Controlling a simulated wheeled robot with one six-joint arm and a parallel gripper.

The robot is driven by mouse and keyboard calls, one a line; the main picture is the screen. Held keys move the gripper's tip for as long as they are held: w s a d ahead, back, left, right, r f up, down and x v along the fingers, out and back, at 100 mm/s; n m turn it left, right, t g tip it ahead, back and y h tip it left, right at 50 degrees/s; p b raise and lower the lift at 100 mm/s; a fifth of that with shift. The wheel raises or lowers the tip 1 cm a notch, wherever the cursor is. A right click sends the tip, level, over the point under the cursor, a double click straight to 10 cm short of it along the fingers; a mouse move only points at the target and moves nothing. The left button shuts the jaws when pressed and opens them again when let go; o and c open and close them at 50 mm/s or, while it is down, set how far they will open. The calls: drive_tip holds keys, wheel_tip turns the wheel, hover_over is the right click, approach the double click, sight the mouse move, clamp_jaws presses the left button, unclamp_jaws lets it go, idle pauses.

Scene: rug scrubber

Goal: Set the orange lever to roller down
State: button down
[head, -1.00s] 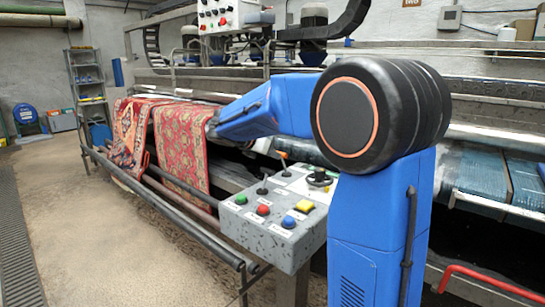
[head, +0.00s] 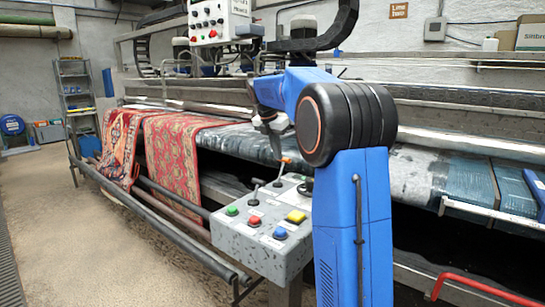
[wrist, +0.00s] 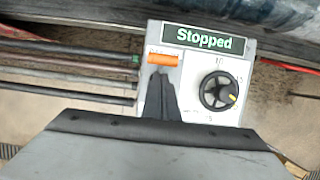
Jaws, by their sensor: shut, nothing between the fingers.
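The orange lever (wrist: 163,60) shows in the wrist view as a short orange bar near the upper left of the grey control panel. Its tip (head: 286,161) is small in the head view, at the back of the control box (head: 230,238). My gripper (wrist: 161,77) is shut and empty, its dark fingertips just below the orange bar in the wrist view. I cannot tell whether they touch it. In the head view my gripper (head: 276,152) points down over the back of the box, close to the lever. The lever's base and lower panel labels are hidden.
The green display (wrist: 204,40) reads "Stopped". A black dial (wrist: 222,93) is right of the fingers. Two black-knobbed levers (head: 254,192) and green, red, blue and yellow buttons (head: 296,216) share the box. Red patterned rugs (head: 175,155) hang over the machine rail at left.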

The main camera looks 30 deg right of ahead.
drive_tip(key=shift+w+d+y, duration=0.25)
drive_tip(key=shift+d+y, duration=0.15)
drive_tip(key=shift+d, duration=0.25)
drive_tip(key=shift+w+d+f, duration=0.1)
drive_tip(key=shift+w+d, duration=0.1)
drive_tip(key=shift+d, duration=0.4)
drive_tip(key=shift+a, duration=0.1)
drive_tip(key=shift+s+a+r, duration=0.1)
drive_tip(key=shift+a+r, duration=0.1)
drive_tip(key=shift+a, duration=0.05)
drive_tip(key=a+v, duration=0.1)
drive_tip(key=v, duration=1.1)
drive_tip(key=shift+s+a, duration=0.1)
drive_tip(key=shift+s, duration=0.05)
